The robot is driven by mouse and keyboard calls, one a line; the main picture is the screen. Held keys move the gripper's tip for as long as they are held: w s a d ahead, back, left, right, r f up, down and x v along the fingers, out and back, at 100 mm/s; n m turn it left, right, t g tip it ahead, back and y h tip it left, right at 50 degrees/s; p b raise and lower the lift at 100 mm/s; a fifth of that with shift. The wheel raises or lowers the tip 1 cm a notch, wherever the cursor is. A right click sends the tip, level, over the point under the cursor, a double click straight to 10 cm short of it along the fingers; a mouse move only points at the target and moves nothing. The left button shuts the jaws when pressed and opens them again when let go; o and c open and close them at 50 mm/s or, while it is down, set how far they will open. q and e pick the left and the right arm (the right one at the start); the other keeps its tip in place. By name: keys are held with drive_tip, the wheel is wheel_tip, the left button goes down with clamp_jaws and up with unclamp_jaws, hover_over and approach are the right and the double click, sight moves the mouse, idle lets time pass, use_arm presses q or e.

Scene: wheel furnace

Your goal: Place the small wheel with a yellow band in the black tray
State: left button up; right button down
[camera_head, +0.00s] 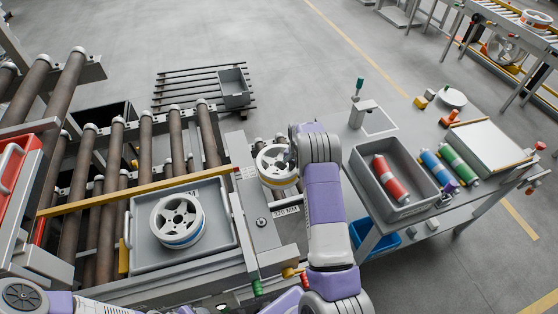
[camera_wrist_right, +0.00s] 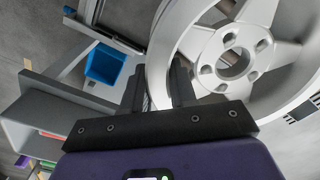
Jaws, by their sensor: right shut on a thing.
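The small wheel with a yellow band (camera_head: 276,181) is at the right end of the roller line, beside a plate marked 320 MM; part of it is hidden by my right arm. My right gripper (camera_wrist_right: 160,88) is shut on its rim, and the pale spoked wheel (camera_wrist_right: 232,58) fills the upper right of the right wrist view. In the head view the fingertips are hidden by my arm. I cannot tell whether the wheel touches the surface below. A dark, tray-like box (camera_head: 103,113) shows partly behind the rollers; I cannot tell if it is the black tray. My left gripper is not in view.
A wheel with a blue band (camera_head: 177,220) lies in a grey tray (camera_head: 222,240). A yellow bar (camera_head: 140,195) crosses the rollers. At right, a grey bin (camera_head: 373,210) holds a red cylinder, with blue and green cylinders beside it. A blue bin (camera_head: 383,235) sits below.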

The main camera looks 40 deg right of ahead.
drive_tip(key=s+a+f+m, duration=0.1)
drive_tip(key=s+f, duration=0.3)
drive_tip(key=f, duration=0.4)
drive_tip(key=s+a+f+m, duration=0.1)
drive_tip(key=s+f, duration=0.3)
drive_tip(key=f, duration=0.5)
drive_tip(key=s+a+f+m, duration=0.1)
drive_tip(key=s+f+m, duration=0.2)
drive_tip(key=f, duration=0.5)
drive_tip(key=shift+s+f+m, duration=0.15)
drive_tip(key=shift+s+m, duration=0.15)
drive_tip(key=shift+s, duration=0.25)
drive_tip(key=shift+f, duration=6.25)
drive_tip(key=shift+d+f, duration=0.1)
drive_tip(key=shift+f, duration=0.5)
